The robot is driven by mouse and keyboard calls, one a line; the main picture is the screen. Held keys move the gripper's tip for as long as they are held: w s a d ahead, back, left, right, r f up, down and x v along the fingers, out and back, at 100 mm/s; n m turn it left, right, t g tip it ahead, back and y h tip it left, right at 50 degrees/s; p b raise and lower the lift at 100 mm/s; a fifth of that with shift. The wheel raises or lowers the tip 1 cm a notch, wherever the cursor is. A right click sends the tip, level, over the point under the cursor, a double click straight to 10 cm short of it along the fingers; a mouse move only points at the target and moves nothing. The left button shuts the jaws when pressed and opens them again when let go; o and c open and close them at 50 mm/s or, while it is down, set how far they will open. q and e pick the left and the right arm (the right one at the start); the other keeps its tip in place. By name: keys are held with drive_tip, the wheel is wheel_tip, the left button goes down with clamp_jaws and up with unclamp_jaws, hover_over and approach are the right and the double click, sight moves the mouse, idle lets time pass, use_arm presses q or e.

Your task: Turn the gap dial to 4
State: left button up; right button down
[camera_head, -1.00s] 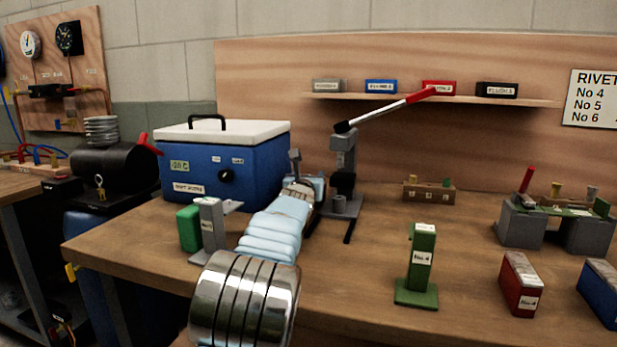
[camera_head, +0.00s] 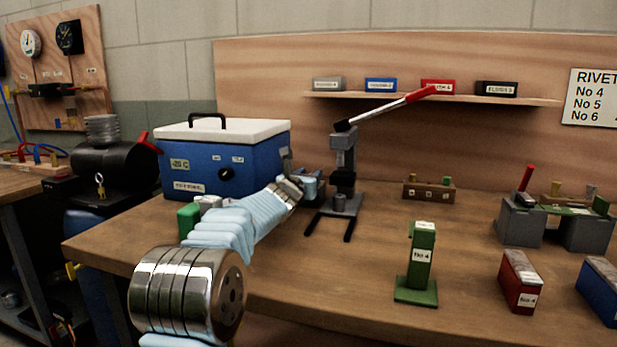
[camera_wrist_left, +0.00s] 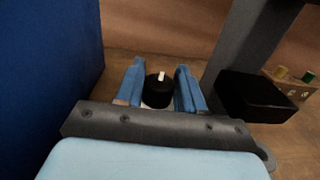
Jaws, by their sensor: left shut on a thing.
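The gap dial (camera_wrist_left: 158,92) is a black round knob with a white mark on top, in the left wrist view. The mark points roughly toward the top of that picture. My left gripper (camera_wrist_left: 158,90) has its two blue fingers on either side of the dial and is shut on it. In the head view my left gripper (camera_head: 309,188) is between the blue box and the lever press (camera_head: 343,170), and it hides the dial there. The numbers around the dial cannot be read. My right gripper is not in view.
The blue cool box (camera_head: 225,165) stands close on the left of my gripper. The press's red-handled lever reaches up to the right. A green No 4 stand (camera_head: 421,262) and a red block (camera_head: 519,285) stand at the right front.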

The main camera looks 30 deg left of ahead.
use_arm(q)
drive_tip(key=shift+f+m+h, duration=0.1)
drive_tip(key=shift+m+h, duration=0.3)
drive_tip(key=shift+h, duration=0.2)
drive_tip(key=o, duration=0.9)
drive_tip(key=shift+s, duration=0.1)
drive_tip(key=shift+s+b, duration=0.35)
drive_tip(key=shift+s, duration=0.05)
drive_tip(key=s+b, duration=0.2)
drive_tip(key=s, duration=0.1)
drive_tip(key=s+d+b, duration=0.1)
drive_tip(key=s+b, duration=0.1)
drive_tip(key=s, duration=0.1)
drive_tip(key=s+b, duration=0.2)
drive_tip(key=s, duration=0.1)
drive_tip(key=shift+s+d+f, duration=0.15)
drive_tip(key=shift+s+d, duration=0.05)
drive_tip(key=shift+s, duration=0.15)
drive_tip(key=shift+s+r+b, duration=0.2)
drive_tip(key=shift+s+b, duration=0.15)
drive_tip(key=shift+s, duration=0.25)
drive_tip(key=shift+o, duration=0.2)
